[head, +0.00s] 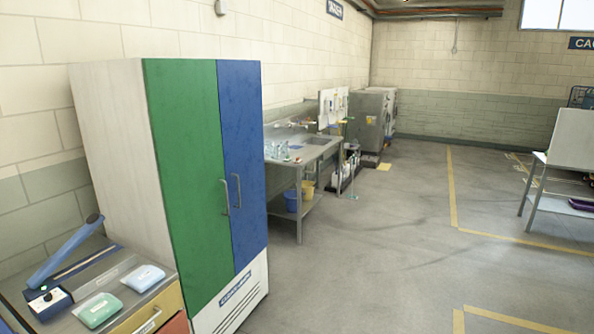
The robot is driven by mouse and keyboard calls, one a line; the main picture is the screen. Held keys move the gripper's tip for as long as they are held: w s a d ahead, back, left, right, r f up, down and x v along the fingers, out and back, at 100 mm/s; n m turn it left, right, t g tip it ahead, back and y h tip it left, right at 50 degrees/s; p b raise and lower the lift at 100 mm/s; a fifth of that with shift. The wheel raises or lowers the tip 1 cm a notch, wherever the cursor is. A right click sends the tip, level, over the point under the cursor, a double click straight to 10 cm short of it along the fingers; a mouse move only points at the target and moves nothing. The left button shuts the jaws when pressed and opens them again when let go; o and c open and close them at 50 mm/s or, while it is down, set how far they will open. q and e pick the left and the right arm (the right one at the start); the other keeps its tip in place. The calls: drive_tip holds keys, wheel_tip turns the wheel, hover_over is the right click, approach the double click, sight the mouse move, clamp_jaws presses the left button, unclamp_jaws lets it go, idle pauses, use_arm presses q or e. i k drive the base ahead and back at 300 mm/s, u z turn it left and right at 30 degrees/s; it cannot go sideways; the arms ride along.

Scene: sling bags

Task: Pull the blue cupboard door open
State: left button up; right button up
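The cupboard is tall with a pale side panel (112,150) and stands against the left wall in the head view. Its blue door (243,130) is the right one of two and looks shut. A vertical metal handle (238,190) sits near the blue door's left edge. The green door (186,150) beside it also looks shut, with its own handle (226,197) near its right edge. Neither of my grippers shows in the head view.
A counter with a blue-armed device (65,255), a green pack (98,310) and a light blue pack (144,278) stands at the lower left, close to the cupboard. A metal sink table (310,152) stands beyond it. The floor (370,260) right of the cupboard is clear.

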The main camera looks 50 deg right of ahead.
sight(239, 80)
drive_tip(key=z, duration=1.35)
drive_tip(key=i, duration=1.5)
drive_tip(key=u, duration=0.6)
drive_tip(key=i, duration=1.1)
drive_tip(key=u, duration=0.5)
